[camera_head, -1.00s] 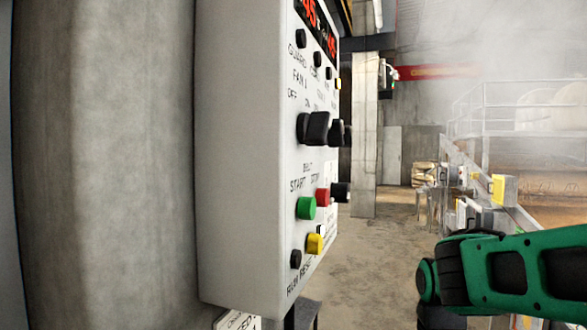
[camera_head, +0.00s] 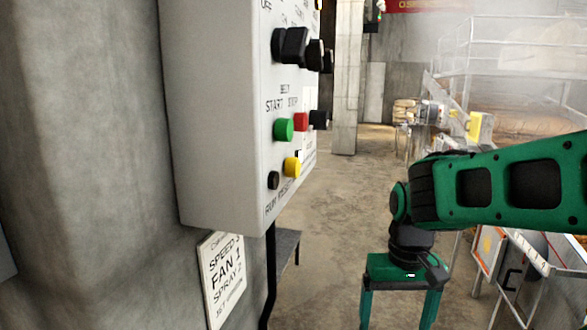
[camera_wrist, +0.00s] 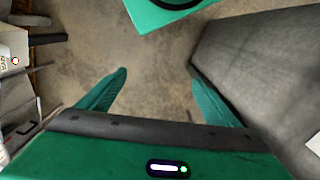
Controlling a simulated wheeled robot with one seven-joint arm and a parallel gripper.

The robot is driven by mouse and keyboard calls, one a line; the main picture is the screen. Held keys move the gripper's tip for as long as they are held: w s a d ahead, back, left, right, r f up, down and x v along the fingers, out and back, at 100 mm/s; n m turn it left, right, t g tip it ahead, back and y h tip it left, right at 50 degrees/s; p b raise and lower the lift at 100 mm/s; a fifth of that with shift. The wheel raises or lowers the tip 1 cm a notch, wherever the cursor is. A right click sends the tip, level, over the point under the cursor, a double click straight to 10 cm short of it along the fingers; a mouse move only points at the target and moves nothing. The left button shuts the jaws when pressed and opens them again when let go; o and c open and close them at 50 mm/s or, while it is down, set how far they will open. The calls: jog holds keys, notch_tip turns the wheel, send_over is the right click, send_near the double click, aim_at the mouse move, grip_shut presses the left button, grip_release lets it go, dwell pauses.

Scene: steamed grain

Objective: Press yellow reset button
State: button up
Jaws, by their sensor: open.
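The yellow reset button (camera_head: 291,167) sticks out low on the face of the grey control box (camera_head: 215,120), beside a small black knob (camera_head: 273,180) and below the green start button (camera_head: 284,129) and red stop button (camera_head: 301,122). My gripper (camera_head: 398,316) hangs pointing down, to the right of the box and lower than the yellow button, clear of it. Its green fingers are spread and nothing is between them. In the wrist view, my gripper (camera_wrist: 158,78) is over bare floor and the yellow button does not show.
The box is on a concrete pillar (camera_head: 90,180). A white sign (camera_head: 222,280) hangs below it, near a small grey table (camera_head: 287,245). Railings and machinery (camera_head: 500,60) stand at the right. Open floor (camera_head: 340,200) lies between the box and my arm.

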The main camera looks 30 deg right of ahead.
grip_shut()
dwell(1.4)
